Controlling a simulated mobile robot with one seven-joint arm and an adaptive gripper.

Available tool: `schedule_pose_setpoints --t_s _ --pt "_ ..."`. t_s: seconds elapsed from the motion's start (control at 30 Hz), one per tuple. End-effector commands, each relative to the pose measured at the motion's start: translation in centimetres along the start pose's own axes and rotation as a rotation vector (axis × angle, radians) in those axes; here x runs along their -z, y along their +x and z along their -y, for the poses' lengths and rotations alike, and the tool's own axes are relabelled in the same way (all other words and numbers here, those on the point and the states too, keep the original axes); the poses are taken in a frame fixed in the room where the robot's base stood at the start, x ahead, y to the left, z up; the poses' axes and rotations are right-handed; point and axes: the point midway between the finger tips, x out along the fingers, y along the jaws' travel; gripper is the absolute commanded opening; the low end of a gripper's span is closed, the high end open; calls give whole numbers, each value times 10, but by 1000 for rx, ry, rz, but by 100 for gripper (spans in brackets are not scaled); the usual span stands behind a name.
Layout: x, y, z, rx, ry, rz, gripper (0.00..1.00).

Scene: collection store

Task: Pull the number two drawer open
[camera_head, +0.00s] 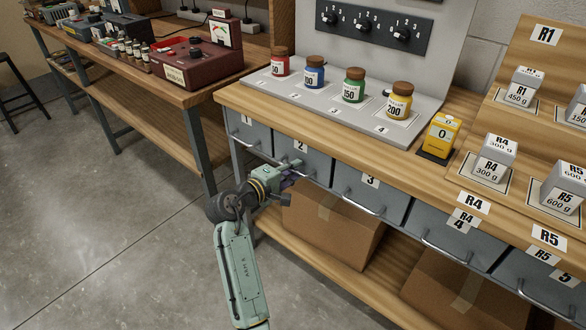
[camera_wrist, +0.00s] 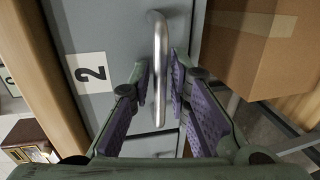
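The number two drawer (camera_head: 307,163) is a grey front under the wooden bench top, its label "2" near the top edge. It looks shut, in line with its neighbours. In the wrist view its front (camera_wrist: 112,28) with the label (camera_wrist: 90,73) is close, and its metal bar handle (camera_wrist: 160,60) runs up the middle. My gripper (camera_wrist: 161,75) has one finger on each side of the handle, with narrow gaps showing, so it looks partly open around the bar. In the head view my gripper (camera_head: 292,174) is at the drawer's front and hides part of the handle.
Drawer one (camera_head: 250,130) is left and drawer three (camera_head: 368,195) right, both with bar handles. Cardboard boxes (camera_head: 330,225) sit on the shelf below. Coloured jars (camera_head: 353,88) stand on the bench above. The floor (camera_head: 120,230) in front is clear.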

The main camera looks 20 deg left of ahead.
Motion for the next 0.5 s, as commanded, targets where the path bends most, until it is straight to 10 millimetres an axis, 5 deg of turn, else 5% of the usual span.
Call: schedule_pose_setpoints --t_s 0.17,0.5 --pt "0 0 0 0 0 0 17" --pt "0 0 0 0 0 0 0"
